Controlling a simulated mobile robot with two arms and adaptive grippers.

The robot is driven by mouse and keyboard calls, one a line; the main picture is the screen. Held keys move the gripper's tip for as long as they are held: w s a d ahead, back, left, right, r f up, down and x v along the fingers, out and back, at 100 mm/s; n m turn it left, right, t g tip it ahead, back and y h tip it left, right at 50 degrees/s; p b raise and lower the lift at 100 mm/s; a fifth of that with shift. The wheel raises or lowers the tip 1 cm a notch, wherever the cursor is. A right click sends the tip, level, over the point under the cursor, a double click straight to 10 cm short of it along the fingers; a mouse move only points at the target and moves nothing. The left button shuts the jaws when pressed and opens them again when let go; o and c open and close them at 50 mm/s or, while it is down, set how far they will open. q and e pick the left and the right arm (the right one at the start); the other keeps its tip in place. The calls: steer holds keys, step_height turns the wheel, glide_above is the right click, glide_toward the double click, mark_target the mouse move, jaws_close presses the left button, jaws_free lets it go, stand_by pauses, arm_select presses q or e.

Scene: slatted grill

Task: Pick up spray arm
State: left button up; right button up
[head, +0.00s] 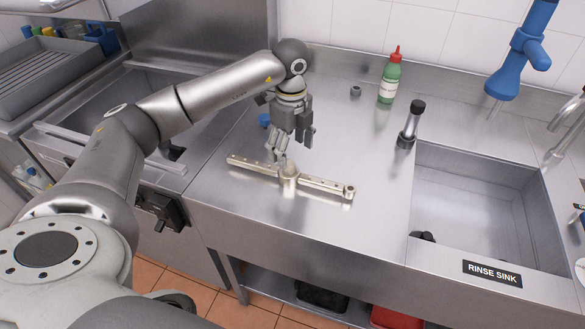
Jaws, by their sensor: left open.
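The spray arm (325,186) is a long, thin metal bar with a round hub in its middle. It lies flat on the steel counter (240,206), left of the rinse sink. My left gripper (277,156) points down just above and behind the hub, with its fingers open and nothing seen between them. The fingertips are close to the bar; I cannot tell whether they touch it. My right gripper is not in view.
A blue piece (264,120) is beside my left gripper. The rinse sink (480,200) opens at right.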

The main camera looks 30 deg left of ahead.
mark_target(288, 172)
arm_select(q)
steer(key=f, duration=0.3)
steer(key=shift+s, duration=0.2)
steer(key=shift+f+p, duration=0.35)
steer(key=shift+p, duration=0.1)
steer(key=f, duration=0.1)
steer(key=f+p, duration=0.1)
steer(key=f, duration=0.2)
steer(key=shift+s+a+f+p, duration=0.1)
steer(key=shift+s+a+p, duration=0.2)
steer(key=shift+p, duration=0.1)
steer(key=shift+f, duration=0.25)
steer(key=shift+w, duration=0.15)
steer(key=c, duration=1.4)
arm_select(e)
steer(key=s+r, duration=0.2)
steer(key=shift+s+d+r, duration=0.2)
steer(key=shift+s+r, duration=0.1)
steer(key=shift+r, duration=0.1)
